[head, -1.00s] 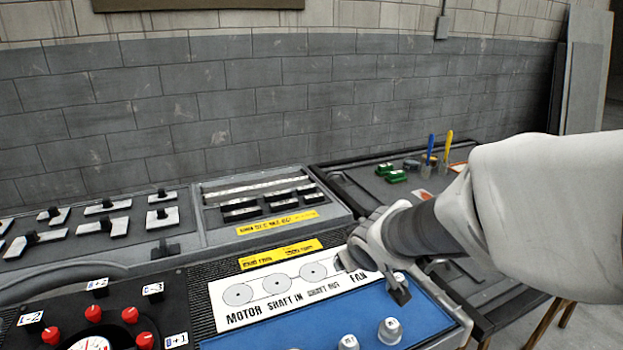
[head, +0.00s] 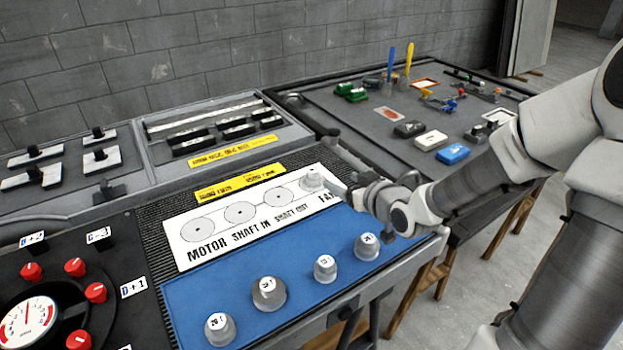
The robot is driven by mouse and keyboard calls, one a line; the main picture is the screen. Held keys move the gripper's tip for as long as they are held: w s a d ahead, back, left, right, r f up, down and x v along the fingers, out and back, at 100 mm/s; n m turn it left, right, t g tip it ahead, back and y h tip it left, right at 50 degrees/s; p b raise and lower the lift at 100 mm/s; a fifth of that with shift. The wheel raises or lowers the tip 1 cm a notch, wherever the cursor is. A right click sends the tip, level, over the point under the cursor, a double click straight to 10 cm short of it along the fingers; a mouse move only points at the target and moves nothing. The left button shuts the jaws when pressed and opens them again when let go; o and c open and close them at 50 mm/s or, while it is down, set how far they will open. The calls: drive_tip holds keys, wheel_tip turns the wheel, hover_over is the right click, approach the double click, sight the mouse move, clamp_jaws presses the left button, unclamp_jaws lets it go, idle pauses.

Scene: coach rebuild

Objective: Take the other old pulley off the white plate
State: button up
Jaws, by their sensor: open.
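The white plate (head: 185,248) carries a printed row of circles labelled MOTOR, SHAFT IN, SHAFT OUT and FAN. One grey pulley (head: 312,181) stands on its FAN end, at the plate's far right. The other circles are bare. My gripper (head: 350,200) is open, just right of that pulley, with one dark finger close to it. I cannot tell whether they touch. The gripper hides part of the FAN label and the plate's right end.
Several grey pulleys, including the pulley nearest my gripper (head: 366,246), stand on the blue mat (head: 215,290) in front. Red knobs (head: 96,292) and a gauge (head: 28,325) are at left. A dark table (head: 345,125) with small parts is at right.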

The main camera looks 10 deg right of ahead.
drive_tip(key=b, duration=0.4)
approach(313, 170)
drive_tip(key=x, duration=0.5)
drive_tip(key=shift+w+d+r, duration=0.1)
drive_tip(key=shift+d, duration=0.15)
drive_tip(key=x, duration=0.2)
drive_tip(key=b+x, duration=0.1)
drive_tip(key=x, duration=0.1)
drive_tip(key=shift+a+f, duration=0.25)
drive_tip(key=shift+w+a+f, duration=0.1)
drive_tip(key=shift+w, duration=0.4)
clamp_jaws()
